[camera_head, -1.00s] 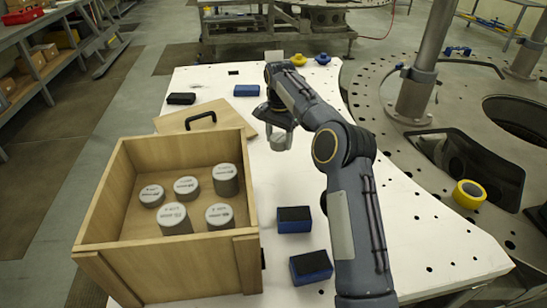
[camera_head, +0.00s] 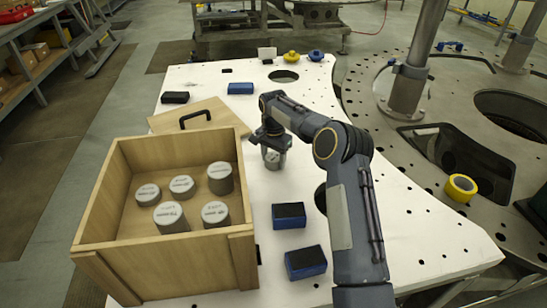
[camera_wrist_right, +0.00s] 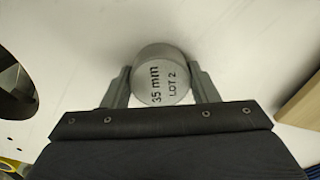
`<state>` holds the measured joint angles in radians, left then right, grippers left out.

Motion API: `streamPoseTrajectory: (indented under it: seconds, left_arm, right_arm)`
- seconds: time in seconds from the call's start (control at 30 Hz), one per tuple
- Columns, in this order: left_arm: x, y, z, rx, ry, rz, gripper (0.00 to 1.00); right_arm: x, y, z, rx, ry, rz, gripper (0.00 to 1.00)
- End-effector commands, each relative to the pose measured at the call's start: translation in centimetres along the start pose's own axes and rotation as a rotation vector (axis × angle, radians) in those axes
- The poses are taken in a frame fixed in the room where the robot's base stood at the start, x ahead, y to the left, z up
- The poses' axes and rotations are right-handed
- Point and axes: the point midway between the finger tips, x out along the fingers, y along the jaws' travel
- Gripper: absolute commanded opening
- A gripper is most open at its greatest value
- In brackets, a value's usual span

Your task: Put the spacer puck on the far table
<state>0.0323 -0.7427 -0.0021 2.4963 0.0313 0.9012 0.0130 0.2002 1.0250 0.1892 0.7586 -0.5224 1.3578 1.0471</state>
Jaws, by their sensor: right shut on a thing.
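My right gripper (camera_head: 272,147) is shut on a grey cylindrical spacer puck (camera_head: 274,158). In the right wrist view the puck (camera_wrist_right: 163,75) sits between the two fingers, and its top reads "35 mm LOT 2". The puck is over the white table (camera_head: 400,230), right of the wooden crate; I cannot tell whether it touches the surface. A metal bench (camera_head: 230,35) stands at the back, beyond the white table. Several other grey pucks (camera_head: 172,217) stand inside the crate. My left gripper is not in view.
The open wooden crate (camera_head: 92,225) stands at the left, its lid (camera_head: 222,112) behind it. Blue-black blocks (camera_head: 289,215) lie right of it. The white table has round holes (camera_head: 284,76). A metal turret plate (camera_head: 400,140) with posts and yellow tape (camera_head: 461,188) is at the right.

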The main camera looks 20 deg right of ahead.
Motion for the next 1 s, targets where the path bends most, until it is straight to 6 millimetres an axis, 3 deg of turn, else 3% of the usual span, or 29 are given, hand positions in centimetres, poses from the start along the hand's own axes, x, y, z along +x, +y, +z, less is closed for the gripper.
streamPoseTrajectory:
  seconds: [0.03, 0.2, 0.57, 0.67, 1.0]
  left_arm:
    - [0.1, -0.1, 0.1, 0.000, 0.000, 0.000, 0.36]
    - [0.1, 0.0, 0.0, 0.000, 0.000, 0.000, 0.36]
    - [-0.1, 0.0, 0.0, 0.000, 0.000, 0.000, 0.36]
    - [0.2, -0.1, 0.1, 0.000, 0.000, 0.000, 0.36]
    - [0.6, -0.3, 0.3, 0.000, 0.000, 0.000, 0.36]
  right_arm:
    - [0.2, 0.0, 0.0, -0.001, 0.000, 0.000, 0.55]
    - [0.1, 0.0, 0.0, -0.001, -0.001, 0.001, 0.76]
    - [-0.5, 0.0, 0.0, 0.000, 0.001, 0.000, 0.76]
    - [-1.8, -0.1, 0.0, 0.000, 0.002, -0.002, 0.76]
    - [-9.0, -0.1, 0.0, -0.001, 0.003, -0.002, 0.76]
